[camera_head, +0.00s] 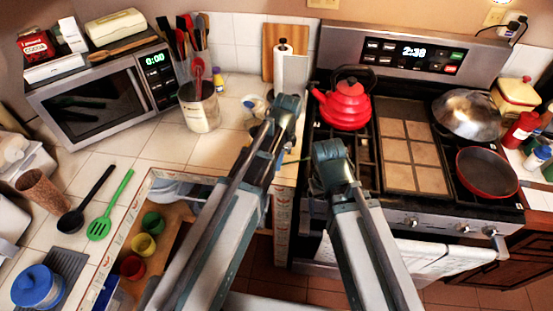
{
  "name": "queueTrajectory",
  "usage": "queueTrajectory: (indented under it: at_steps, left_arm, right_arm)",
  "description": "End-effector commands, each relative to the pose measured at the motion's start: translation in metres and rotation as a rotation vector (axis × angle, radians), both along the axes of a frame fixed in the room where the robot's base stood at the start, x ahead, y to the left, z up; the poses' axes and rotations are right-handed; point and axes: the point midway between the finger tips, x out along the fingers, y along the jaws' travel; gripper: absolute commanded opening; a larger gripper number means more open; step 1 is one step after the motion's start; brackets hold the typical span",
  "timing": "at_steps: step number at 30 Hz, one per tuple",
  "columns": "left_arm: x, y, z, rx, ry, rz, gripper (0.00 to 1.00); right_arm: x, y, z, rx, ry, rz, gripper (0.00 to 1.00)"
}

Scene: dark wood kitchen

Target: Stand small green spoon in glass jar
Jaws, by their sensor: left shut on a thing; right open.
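My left gripper (287,106) is over the back counter, between the utensil canister and the stove. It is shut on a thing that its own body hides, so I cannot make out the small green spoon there. A small pale, glassy object (254,105) stands on the counter just left of it, partly covered. I cannot tell whether it is the glass jar. My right gripper (328,153) is open at the stove's left front, below the red kettle (344,107), with nothing visible in it.
A utensil canister (199,110) stands beside the microwave (95,105). A green slotted turner (108,207) and a black ladle (72,220) lie on the left counter. An open drawer (180,243) holds coloured cups. A pan (486,171) and a metal lid (467,113) are on the stove.

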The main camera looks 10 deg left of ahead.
Motion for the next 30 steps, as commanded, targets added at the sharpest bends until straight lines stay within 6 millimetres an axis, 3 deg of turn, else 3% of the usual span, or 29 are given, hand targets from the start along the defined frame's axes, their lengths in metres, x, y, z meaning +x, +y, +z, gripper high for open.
queueTrajectory:
  at_steps: [1, 6, 14, 19, 25, 30]
  left_arm:
    - [0.016, 0.001, -0.002, 0.000, 0.000, 0.001, 0.00]
    - [0.035, 0.005, -0.004, 0.000, 0.000, -0.001, 0.00]
    - [0.040, 0.007, -0.004, 0.000, 0.000, -0.001, 0.00]
    - [0.056, 0.009, -0.006, 0.000, 0.000, 0.000, 0.00]
    - [0.052, 0.009, -0.037, 0.000, 0.000, -0.001, 0.00]
    - [0.052, 0.009, -0.042, 0.000, 0.000, -0.001, 0.00]
  right_arm:
    - [0.000, 0.000, -0.002, 0.000, 0.000, 0.000, 0.81]
    - [0.000, 0.000, -0.004, 0.000, 0.000, 0.000, 0.81]
    - [0.000, 0.000, -0.004, 0.000, 0.000, 0.000, 0.81]
    - [0.000, 0.000, -0.006, 0.000, 0.000, 0.000, 0.81]
    - [0.000, 0.000, -0.037, 0.000, 0.000, 0.000, 0.81]
    - [0.000, 0.000, -0.042, 0.000, 0.000, 0.000, 0.81]
